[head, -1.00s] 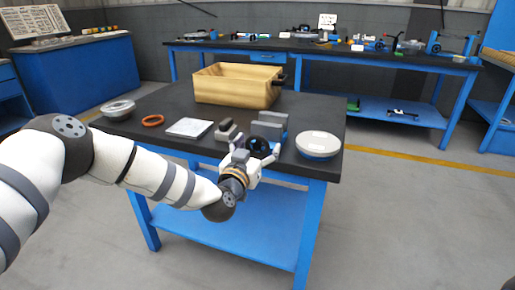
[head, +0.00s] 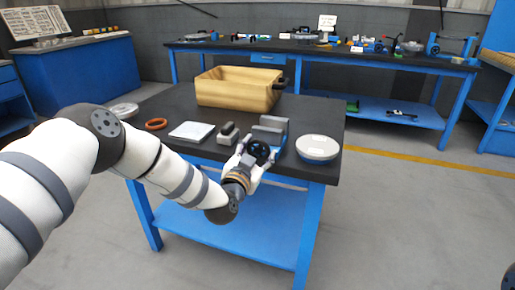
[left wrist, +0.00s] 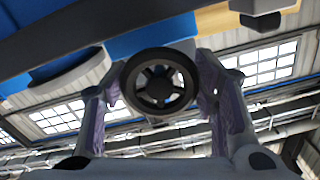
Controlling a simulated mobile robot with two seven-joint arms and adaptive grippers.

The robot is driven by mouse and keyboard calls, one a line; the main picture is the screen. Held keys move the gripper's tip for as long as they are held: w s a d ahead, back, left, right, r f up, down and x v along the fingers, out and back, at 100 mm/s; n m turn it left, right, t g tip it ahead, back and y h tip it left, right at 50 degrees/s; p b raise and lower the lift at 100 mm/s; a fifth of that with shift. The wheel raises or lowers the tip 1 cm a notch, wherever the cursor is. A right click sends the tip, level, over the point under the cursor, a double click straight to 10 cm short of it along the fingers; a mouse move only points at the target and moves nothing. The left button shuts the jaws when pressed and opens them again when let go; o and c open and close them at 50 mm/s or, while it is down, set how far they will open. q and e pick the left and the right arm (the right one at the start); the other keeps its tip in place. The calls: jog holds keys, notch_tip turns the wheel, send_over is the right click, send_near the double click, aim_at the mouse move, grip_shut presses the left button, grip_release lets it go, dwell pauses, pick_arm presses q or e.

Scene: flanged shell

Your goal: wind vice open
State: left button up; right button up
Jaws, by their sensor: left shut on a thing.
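The vice stands at the front edge of the dark bench, with grey jaw blocks (head: 270,129) and a black spoked handwheel (head: 260,150) facing me. My left gripper (head: 256,154) is shut on the handwheel, one finger on each side of its rim. In the left wrist view the handwheel (left wrist: 158,81) sits between the two fingers (left wrist: 160,92). The gripper is rolled, its fingers at a slant in the head view. The vice's screw and most of its body are hidden behind the wheel and gripper.

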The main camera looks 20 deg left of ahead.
pick_arm(q)
jog(key=m+p, duration=0.1)
jog(key=m, duration=0.3)
jog(key=shift+r+m, duration=0.15)
jog(key=shift+m, duration=1.45)
jog(key=shift+a+m+p, duration=0.1)
jog(key=shift+m+p, duration=0.25)
jog(key=shift+m, duration=0.95)
pick_arm(e)
jog(key=shift+w+r+t, duration=0.4)
jog(key=shift+w+r, duration=0.7)
jog(key=shift+r, duration=0.05)
pick_arm(q)
jog(key=o, duration=1.2)
jog(key=shift+c, duration=0.2)
jog(key=shift+f, duration=0.2)
jog(key=shift+r, duration=0.1)
